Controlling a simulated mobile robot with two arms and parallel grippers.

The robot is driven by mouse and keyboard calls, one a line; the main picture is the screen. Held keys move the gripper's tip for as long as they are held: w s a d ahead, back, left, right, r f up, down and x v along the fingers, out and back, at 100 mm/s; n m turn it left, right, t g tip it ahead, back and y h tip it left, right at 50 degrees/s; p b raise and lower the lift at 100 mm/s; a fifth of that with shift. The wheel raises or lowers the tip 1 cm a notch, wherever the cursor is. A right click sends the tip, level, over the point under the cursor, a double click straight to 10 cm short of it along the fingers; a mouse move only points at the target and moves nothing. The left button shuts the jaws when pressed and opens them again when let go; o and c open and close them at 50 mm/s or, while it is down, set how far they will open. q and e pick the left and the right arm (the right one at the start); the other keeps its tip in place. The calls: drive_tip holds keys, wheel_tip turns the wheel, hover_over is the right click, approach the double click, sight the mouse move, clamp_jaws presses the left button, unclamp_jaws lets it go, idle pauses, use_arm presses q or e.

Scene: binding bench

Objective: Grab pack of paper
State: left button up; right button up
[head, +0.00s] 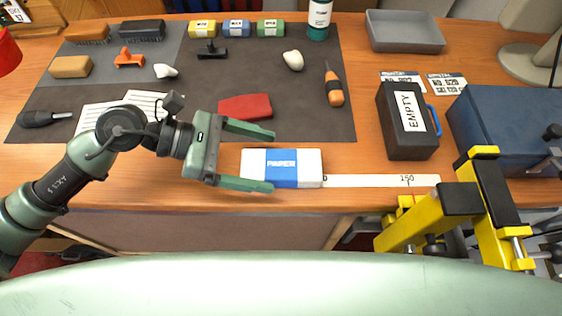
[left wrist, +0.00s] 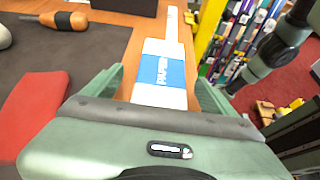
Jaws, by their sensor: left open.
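The pack of paper (head: 308,168) is a white block with a blue label band. It lies flat near the front edge of the bench, at the left end of a white ruler strip (head: 375,181). My left gripper (head: 266,161) is open, with its two fingers pointing right. Its fingertips lie around the left end of the pack in the head view. In the left wrist view the pack (left wrist: 160,92) shows between and beyond the open fingers (left wrist: 158,85). I cannot tell whether either finger touches it. My right gripper is not in view.
A red block (head: 245,106) lies on the dark mat just behind my left gripper. A black case marked EMPTY (head: 400,140) stands to the right, beside a blue box (head: 510,125). A yellow and black clamp frame (head: 430,220) is at the front right.

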sight(279, 164)
use_arm(q)
drive_tip(key=p+x, duration=0.1)
drive_tip(key=x, duration=0.2)
drive_tip(key=shift+s+d+p, duration=0.1)
drive_tip(key=shift+d+p, duration=0.3)
drive_tip(key=shift+d+f, duration=0.2)
drive_tip(key=shift+d, duration=0.15)
drive_tip(key=shift+c, duration=0.4)
drive_tip(key=shift+a, duration=0.1)
drive_tip(key=c, duration=1.5)
drive_tip(key=shift+c, duration=0.9)
drive_tip(key=shift+r, duration=0.1)
